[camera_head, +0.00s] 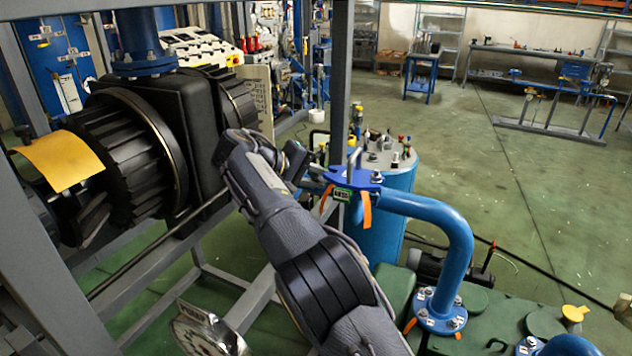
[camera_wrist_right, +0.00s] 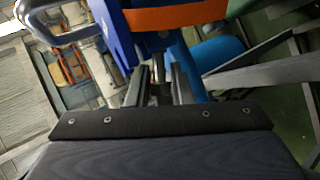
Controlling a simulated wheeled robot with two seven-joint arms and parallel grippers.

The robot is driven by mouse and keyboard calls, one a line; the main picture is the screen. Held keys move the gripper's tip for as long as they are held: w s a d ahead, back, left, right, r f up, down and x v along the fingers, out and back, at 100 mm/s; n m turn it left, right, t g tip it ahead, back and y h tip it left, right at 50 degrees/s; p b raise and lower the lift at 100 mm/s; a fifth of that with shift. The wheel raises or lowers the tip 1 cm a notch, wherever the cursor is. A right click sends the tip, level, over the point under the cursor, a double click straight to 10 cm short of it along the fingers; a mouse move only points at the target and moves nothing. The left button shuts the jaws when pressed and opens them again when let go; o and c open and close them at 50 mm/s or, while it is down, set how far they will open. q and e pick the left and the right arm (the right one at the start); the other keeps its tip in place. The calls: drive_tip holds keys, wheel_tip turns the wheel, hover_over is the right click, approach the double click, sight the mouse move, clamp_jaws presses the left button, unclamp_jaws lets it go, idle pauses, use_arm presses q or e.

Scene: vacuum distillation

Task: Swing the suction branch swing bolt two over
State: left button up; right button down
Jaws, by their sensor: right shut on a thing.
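The suction branch is a blue pipe (camera_head: 440,225) that bends up from the green machine to a blue flange (camera_head: 352,178). Orange straps (camera_head: 367,210) hang at the flange, with a small green tag beside them. My right gripper (camera_head: 318,184) is at the flange's left side, partly hidden by my wrist. In the right wrist view, its fingers (camera_wrist_right: 160,88) are closed around a slim metal bolt (camera_wrist_right: 158,68) beneath the blue flange plate (camera_wrist_right: 115,35). Which swing bolt it is cannot be read. My left gripper is not in view.
A blue tank (camera_head: 398,190) with fittings on top stands just behind the flange. A large black ribbed machine (camera_head: 130,150) and grey frame (camera_head: 340,70) stand left. The green machine (camera_head: 490,320) is below right. Open green floor (camera_head: 540,200) lies right.

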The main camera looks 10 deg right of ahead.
drive_tip(key=shift+s+d+r+m+y+b, duration=0.1)
drive_tip(key=shift+r+m+y+b, duration=0.25)
drive_tip(key=shift+y, duration=0.35)
drive_tip(key=shift+t, duration=0.3)
drive_tip(key=c, duration=1.5)
unclamp_jaws()
drive_tip(key=shift+c, duration=0.2)
